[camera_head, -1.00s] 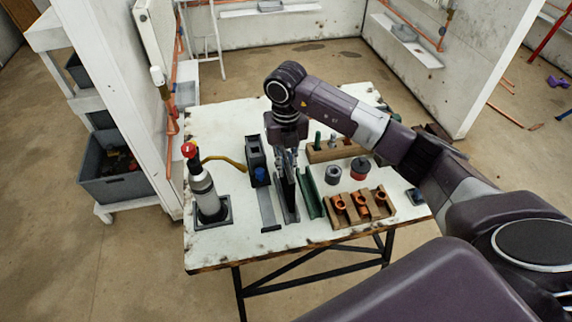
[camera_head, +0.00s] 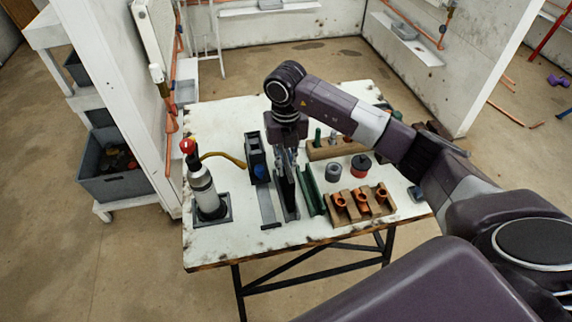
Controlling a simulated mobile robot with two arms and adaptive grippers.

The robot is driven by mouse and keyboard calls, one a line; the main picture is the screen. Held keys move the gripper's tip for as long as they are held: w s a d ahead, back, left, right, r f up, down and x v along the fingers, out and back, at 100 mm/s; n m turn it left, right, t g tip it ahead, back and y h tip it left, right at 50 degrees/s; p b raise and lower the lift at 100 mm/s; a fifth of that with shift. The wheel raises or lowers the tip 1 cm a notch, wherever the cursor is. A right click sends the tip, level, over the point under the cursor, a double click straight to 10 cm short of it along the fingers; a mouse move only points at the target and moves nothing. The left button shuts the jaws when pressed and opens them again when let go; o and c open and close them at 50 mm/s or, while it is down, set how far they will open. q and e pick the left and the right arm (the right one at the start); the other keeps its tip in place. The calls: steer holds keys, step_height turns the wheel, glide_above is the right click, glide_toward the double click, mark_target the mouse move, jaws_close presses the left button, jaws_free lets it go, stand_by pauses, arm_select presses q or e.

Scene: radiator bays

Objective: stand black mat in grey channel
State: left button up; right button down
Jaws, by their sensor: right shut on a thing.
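The black mat (camera_head: 287,188) is a thin dark sheet standing on edge on the white table. My right gripper (camera_head: 286,160) comes down on it from above and is shut on its upper part. The mat's lower edge is at a grey channel (camera_head: 293,214), of which only the near end shows; I cannot tell whether the mat is fully seated in it. A flat grey strip (camera_head: 269,213) lies just left of it, and a green channel (camera_head: 310,190) lies just right. My left gripper is not in view.
A gas torch (camera_head: 205,190) with a red knob stands at the table's left. A wooden block with copper fittings (camera_head: 361,204) lies right. A dark box (camera_head: 256,157), a grey ring (camera_head: 333,173) and a red-black tin (camera_head: 361,166) are near. The back left of the white table (camera_head: 222,122) is clear.

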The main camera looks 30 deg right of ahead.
steer(key=shift+f+b, duration=0.95)
steer(key=shift+f, duration=0.4)
steer(key=c, duration=1.9)
jaws_free()
steer(key=shift+r, duration=0.1)
steer(key=shift+r+p, duration=2.3)
steer(key=shift+r, duration=1.15)
